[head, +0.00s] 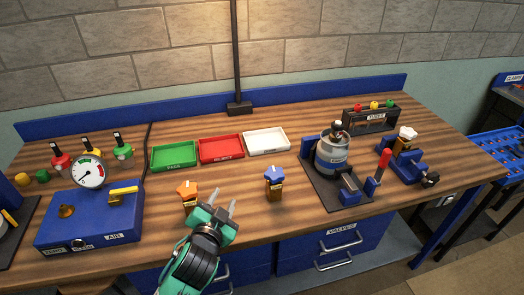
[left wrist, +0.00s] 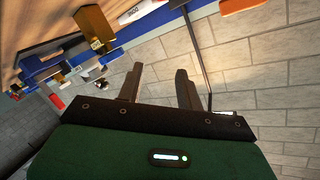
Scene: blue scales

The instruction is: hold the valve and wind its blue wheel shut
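The valve with the blue wheel (head: 275,178) stands upright on the wooden bench in the head view, its brass body below the wheel. My left gripper (head: 222,193) is left of it and apart from it, with its two fingers spread and nothing between them. A second valve with an orange wheel (head: 188,190) stands just left of my left gripper. In the left wrist view the open fingers (left wrist: 158,84) show empty. A brass block (left wrist: 95,25) shows at the upper left there; I cannot tell for certain which valve it is. My right gripper is not in view.
Green (head: 174,156), red (head: 221,149) and white (head: 267,142) trays lie behind the valves. A blue gauge box (head: 90,222) stands at left. A black-based fixture with a metal pot (head: 333,157) and a blue vise (head: 407,165) stand at right.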

